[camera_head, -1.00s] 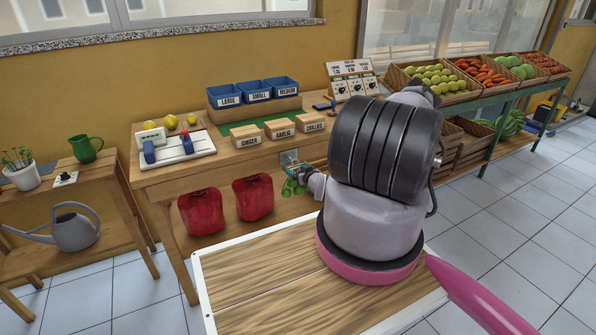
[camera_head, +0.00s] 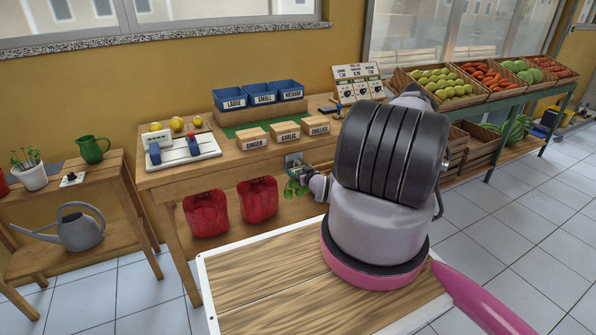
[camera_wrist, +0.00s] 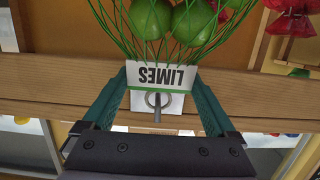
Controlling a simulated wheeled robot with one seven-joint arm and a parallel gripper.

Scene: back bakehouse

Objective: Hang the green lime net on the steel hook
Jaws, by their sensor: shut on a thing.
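My gripper (camera_head: 299,170) is shut on the lime net (camera_head: 293,188) at the front edge of the wooden bench. In the wrist view, which is upside down, the teal fingers (camera_wrist: 160,82) hold the white LIMES label at the top of the green net (camera_wrist: 165,20), with several limes inside. The steel hook (camera_wrist: 156,101) and its pale plate show right beside the label, against the bench's front rail. In the head view the hook's grey plate (camera_head: 293,158) is just behind my gripper. I cannot tell whether the net's top touches the hook.
Two red nets (camera_head: 206,214) (camera_head: 258,200) hang from the bench front to the left. Labelled small boxes (camera_head: 286,132), blue bins (camera_head: 262,94) and a scale (camera_head: 182,154) stand on the bench (camera_head: 180,178). Produce crates (camera_head: 450,102) stand at the right.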

